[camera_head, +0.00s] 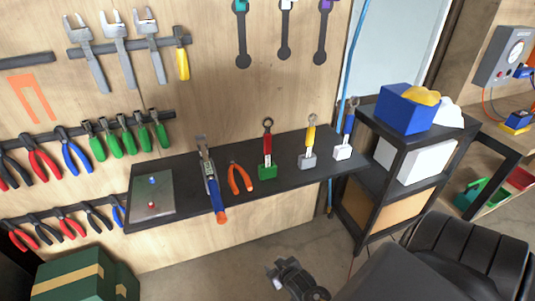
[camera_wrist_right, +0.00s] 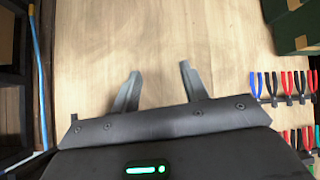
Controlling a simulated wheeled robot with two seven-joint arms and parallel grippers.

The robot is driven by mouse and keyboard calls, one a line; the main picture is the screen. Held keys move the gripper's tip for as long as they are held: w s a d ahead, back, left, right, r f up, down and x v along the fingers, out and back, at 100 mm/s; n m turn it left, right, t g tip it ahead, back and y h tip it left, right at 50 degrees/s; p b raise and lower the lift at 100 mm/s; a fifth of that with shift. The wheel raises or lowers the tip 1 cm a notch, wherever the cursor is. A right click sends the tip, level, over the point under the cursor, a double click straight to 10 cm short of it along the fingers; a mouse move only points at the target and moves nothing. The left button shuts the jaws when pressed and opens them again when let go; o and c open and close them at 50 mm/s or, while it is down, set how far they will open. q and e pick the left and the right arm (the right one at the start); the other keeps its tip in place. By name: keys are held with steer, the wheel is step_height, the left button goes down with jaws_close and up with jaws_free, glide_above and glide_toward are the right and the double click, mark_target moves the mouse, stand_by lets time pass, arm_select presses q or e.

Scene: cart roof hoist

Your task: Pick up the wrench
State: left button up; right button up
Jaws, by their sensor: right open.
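Several wrench-like tools could be the wrench, and I cannot tell which is meant. On the black shelf (camera_head: 290,178), a red-handled wrench (camera_head: 267,146) stands in a green block, a yellow-handled one (camera_head: 310,138) in a grey block and a blue-handled one (camera_head: 348,128) in a white block. My right gripper (camera_head: 283,272) is low in front of the shelf, apart from the tools. In the right wrist view its fingers (camera_wrist_right: 160,72) are spread and empty before the wooden panel. My left gripper is out of view.
Orange-handled pliers (camera_head: 239,178) and a small panel with blue and red knobs (camera_head: 153,194) are on the shelf. A black rack (camera_head: 400,135) with a blue bin (camera_head: 405,107) stands right. Green boxes (camera_head: 75,275) stand lower left. Floor below the shelf looks clear.

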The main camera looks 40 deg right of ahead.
steer(key=w+d+r+m+t+h+p, duration=0.1)
steer(key=w+d+r+t, duration=0.15)
steer(key=r, duration=0.65)
steer(key=w+d+r+m+t+h, duration=0.15)
steer(key=w+r, duration=0.25)
steer(key=r, duration=0.5)
steer(key=t+h, duration=0.2)
steer(key=t, duration=0.1)
glide_toward(268, 159)
steer(key=shift+m+y, duration=0.25)
steer(key=shift+m, duration=0.1)
steer(key=p+x, duration=0.2)
steer(key=x, duration=0.3)
steer(key=shift+s+d, duration=0.1)
steer(key=shift+d, duration=0.05)
steer(key=shift+w+d+r+p, duration=0.1)
steer(key=shift+w+r+p, duration=0.1)
steer(key=shift+w+p, duration=0.15)
steer(key=p+x, duration=0.1)
steer(key=x, duration=0.2)
steer(key=shift+w, duration=0.35)
steer(key=shift+w+d+f, duration=0.1)
steer(key=shift+w+d, duration=0.05)
steer(key=shift+w, duration=0.25)
steer(key=shift+s, duration=0.1)
jaws_close()
